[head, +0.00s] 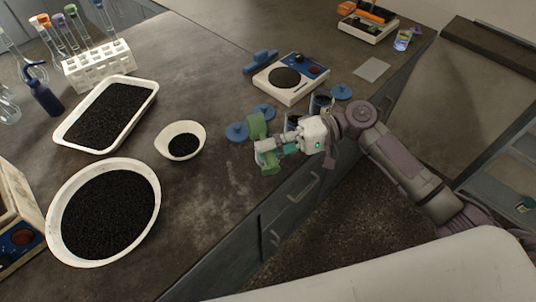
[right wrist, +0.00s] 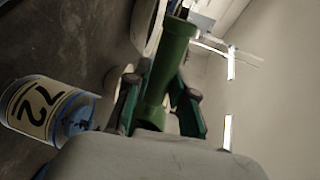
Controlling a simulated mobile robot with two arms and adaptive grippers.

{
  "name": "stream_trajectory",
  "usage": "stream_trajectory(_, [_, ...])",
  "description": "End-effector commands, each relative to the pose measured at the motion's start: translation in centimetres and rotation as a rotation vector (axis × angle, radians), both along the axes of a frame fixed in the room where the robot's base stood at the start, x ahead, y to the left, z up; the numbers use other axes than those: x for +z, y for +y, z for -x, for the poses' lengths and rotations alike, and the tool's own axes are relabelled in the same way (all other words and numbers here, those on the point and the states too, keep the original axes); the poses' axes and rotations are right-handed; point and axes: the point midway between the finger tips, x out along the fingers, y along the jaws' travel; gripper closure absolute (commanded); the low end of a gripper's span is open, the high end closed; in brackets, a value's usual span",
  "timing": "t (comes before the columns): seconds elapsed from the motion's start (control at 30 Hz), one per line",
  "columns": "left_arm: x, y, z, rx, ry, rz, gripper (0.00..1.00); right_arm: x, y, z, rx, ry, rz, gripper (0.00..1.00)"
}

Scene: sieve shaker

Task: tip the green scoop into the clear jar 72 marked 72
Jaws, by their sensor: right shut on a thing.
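My right gripper (head: 268,147) is shut on the green scoop (head: 258,126), over the counter near its front edge. In the right wrist view the scoop (right wrist: 168,70) sits between the two green-padded fingers (right wrist: 158,108). Whether the scoop holds anything is not visible. The jar marked 72 (right wrist: 42,108) shows at the left of the right wrist view, with a yellow label; it stands beside the gripper, apart from the scoop. In the head view small jars are partly hidden behind the right gripper, and I cannot read their labels. My left gripper is not in view.
Blue lids (head: 237,132) lie near the scoop. A balance (head: 290,78) stands behind. A small white bowl (head: 168,141), a round pan (head: 57,236) and a white tray (head: 72,143) hold black grains. A tube rack (head: 97,70) stands at the back left.

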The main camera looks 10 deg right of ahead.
Motion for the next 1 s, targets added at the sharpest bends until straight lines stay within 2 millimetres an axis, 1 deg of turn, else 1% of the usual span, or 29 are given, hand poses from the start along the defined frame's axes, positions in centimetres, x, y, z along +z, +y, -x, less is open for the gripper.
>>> stream_trajectory(0.03, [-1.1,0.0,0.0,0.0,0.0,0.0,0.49,-0.5,-0.1,0.0,-0.001,0.002,-0.028,1.0])
stream_trajectory(0.5, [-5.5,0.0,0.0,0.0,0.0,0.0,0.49,-0.4,-0.7,0.0,0.001,0.012,-0.253,1.0])
stream_trajectory(0.7, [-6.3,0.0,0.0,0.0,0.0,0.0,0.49,-0.2,-0.8,0.0,0.0,0.014,-0.309,1.0])
stream_trajectory(1.0, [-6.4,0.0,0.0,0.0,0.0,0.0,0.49,0.1,-0.9,-0.1,-0.001,0.015,-0.325,1.0])
